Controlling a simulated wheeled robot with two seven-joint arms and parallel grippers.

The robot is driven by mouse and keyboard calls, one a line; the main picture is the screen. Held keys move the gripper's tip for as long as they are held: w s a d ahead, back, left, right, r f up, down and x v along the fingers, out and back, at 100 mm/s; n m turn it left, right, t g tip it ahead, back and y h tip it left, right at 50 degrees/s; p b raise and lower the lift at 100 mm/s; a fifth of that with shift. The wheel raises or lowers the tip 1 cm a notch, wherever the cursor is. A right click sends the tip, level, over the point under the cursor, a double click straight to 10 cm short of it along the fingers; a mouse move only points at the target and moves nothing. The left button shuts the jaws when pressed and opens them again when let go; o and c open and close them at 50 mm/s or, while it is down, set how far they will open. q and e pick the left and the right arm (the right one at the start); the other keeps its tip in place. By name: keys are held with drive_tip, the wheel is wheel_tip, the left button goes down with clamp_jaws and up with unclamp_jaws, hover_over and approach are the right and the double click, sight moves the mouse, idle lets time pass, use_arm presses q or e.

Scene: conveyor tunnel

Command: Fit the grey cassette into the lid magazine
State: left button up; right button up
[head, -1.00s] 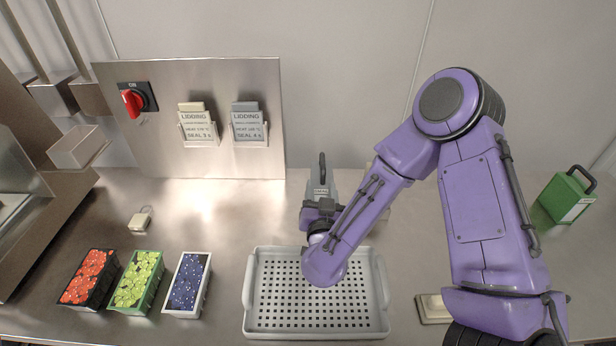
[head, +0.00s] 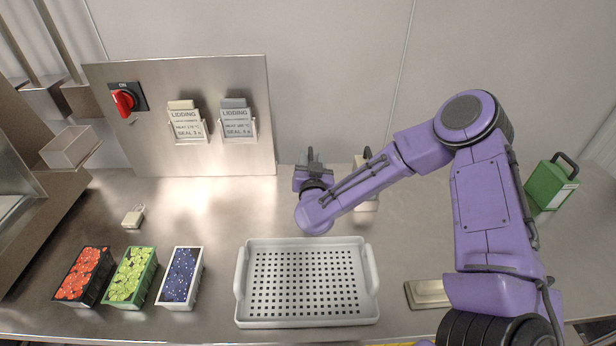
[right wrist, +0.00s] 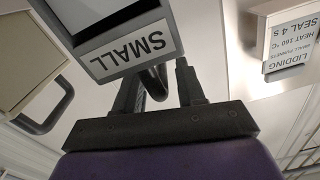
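The grey cassette, labelled SMALL, fills the upper middle of the right wrist view (right wrist: 110,28). In the head view it is mostly hidden behind my right gripper (head: 312,168); its dark handle (head: 311,155) shows above. In the right wrist view the gripper's two fingers (right wrist: 158,88) stand apart, with the dark handle between them and a gap towards the right finger. The cassette appears upright on the counter at the back. I cannot tell which part is the lid magazine. My left gripper is not in view.
A beige cassette (head: 366,190) stands right of the grey one. A steel panel (head: 150,100) carries a red switch (head: 123,102) and two lidding card holders (head: 238,128). A perforated tray (head: 240,290), several fruit punnets (head: 181,275) and a green container (head: 551,185) are on the counter.

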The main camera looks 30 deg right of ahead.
clamp_jaws()
drive_tip(key=shift+c, duration=2.2)
unclamp_jaws()
drive_tip(key=shift+r, duration=0.1)
clamp_jaws()
drive_tip(key=shift+r+p, duration=1.5)
drive_tip(key=shift+p, duration=0.05)
wheel_tip(320, 180, up, 4)
drive_tip(key=p, duration=0.3)
drive_tip(key=shift+f, duration=0.15)
drive_tip(key=shift+s+f, duration=0.1)
drive_tip(key=shift+f, duration=0.05)
